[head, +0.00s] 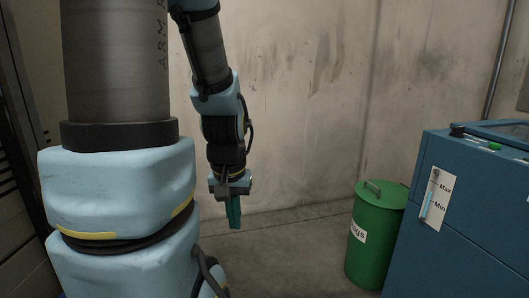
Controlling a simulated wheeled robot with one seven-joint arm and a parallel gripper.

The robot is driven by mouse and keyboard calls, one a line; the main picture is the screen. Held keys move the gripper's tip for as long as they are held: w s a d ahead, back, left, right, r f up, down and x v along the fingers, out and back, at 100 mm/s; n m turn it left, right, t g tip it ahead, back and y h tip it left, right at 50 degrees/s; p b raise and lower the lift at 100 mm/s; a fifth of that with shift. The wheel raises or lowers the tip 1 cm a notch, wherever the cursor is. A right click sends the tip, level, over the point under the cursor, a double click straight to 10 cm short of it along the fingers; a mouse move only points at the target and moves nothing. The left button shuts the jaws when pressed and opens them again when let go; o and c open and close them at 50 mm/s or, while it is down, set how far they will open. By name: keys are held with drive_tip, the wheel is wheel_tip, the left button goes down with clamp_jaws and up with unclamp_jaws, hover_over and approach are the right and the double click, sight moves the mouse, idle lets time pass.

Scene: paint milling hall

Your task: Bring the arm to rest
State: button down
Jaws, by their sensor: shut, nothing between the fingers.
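My arm hangs down in the left half of the head view, in light blue and dark grey links. My gripper (234,212) is at its lower end, with green fingers pointing down. The fingers are together and hold nothing. The gripper hangs in free air in front of the stained wall, apart from the bin and the cabinet to its right.
A green lidded bin (373,250) labelled "Rags" stands on the floor at the right. A blue cabinet (468,215) with a Max/Min level gauge (432,200) is beside it. The bare wall (300,100) is behind. Some clear floor (285,260) lies between my arm and the bin.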

wheel_tip(320, 180, up, 14)
drive_tip(key=p, duration=1.1)
drive_tip(key=shift+p, duration=0.3)
idle(1.0)
